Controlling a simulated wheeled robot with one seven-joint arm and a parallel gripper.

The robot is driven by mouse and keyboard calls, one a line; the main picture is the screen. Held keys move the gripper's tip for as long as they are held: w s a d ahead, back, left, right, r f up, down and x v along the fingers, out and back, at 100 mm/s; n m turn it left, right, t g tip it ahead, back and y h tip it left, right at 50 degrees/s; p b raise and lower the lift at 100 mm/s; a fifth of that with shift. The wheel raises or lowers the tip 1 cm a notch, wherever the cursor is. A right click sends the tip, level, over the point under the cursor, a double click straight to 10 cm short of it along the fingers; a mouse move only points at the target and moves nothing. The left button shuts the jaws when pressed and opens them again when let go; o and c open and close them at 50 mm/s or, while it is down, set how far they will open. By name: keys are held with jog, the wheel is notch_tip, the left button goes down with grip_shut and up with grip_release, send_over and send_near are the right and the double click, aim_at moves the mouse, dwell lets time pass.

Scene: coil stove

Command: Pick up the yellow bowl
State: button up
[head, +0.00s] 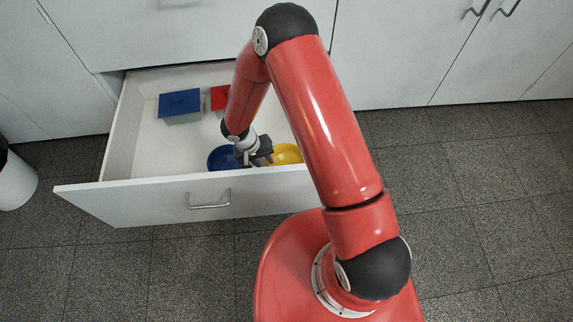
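The yellow bowl (288,154) sits inside the open drawer (150,198), close to the drawer's front wall. It is partly hidden by my arm and that wall. My gripper (262,158) is low in the drawer at the left side of the yellow bowl, between it and a blue bowl (219,158). The fingers are small and dark here, and I cannot tell whether they are open or shut, or whether they touch the yellow bowl's rim.
A box with a blue lid (180,103) stands at the back left of the drawer. A red-topped thing (218,97) is beside it, partly behind my arm. A white bin (16,183) is at the far left. Cabinets (420,50) line the back. Floor is clear at right.

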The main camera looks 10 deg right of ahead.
jog(key=x, duration=0.4)
jog(key=shift+s+d+f, duration=0.1)
jog(key=shift+s+d, duration=0.1)
jog(key=shift+c, duration=0.4)
grip_shut()
